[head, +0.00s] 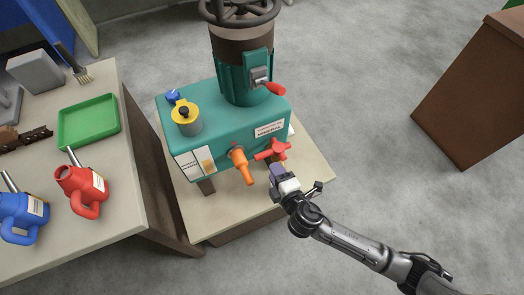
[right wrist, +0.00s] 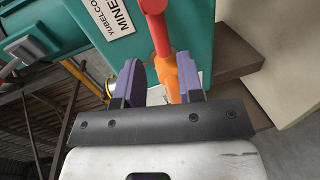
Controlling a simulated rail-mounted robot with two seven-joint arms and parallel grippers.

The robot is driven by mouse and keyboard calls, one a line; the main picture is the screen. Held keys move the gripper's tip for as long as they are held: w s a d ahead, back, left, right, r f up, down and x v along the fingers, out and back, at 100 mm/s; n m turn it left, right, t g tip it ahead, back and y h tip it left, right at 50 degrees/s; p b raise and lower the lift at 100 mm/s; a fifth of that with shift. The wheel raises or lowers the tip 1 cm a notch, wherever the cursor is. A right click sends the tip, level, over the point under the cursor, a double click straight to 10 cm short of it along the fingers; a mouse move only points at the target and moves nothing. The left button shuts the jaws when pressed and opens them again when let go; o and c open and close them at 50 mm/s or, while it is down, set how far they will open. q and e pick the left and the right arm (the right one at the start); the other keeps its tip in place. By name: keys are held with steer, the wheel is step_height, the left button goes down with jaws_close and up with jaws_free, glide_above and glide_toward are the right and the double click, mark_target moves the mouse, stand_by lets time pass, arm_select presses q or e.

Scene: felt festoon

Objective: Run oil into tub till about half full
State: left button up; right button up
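A teal oil tank (head: 225,125) with an orange spout (head: 240,165) and a red valve handle (head: 273,150) stands on a low stand. My right gripper (head: 279,172) is just in front of the red handle. In the right wrist view its purple fingers (right wrist: 160,82) are apart. The red handle (right wrist: 158,35) reaches down toward them, and an orange part (right wrist: 168,75) appears between them; I cannot tell whether either touches a finger. A small yellow-rimmed thing (right wrist: 110,88) is partly hidden behind a finger. I cannot make out a tub. My left gripper is out of view.
The workbench (head: 110,232) at left holds a green tray (head: 88,121), a red jug (head: 82,190), a blue jug (head: 22,215) and a brush (head: 75,68). A yellow-topped can (head: 186,118) sits on the tank. A brown cabinet (head: 470,100) stands right; floor between is clear.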

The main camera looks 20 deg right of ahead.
mark_target(264, 154)
steer(key=b+x, duration=0.2)
steer(key=x, duration=0.6)
steer(key=shift+w+f, duration=0.15)
steer(key=shift+w, duration=0.2)
steer(key=shift+x, duration=0.8)
steer(key=c, duration=0.6)
jaws_close()
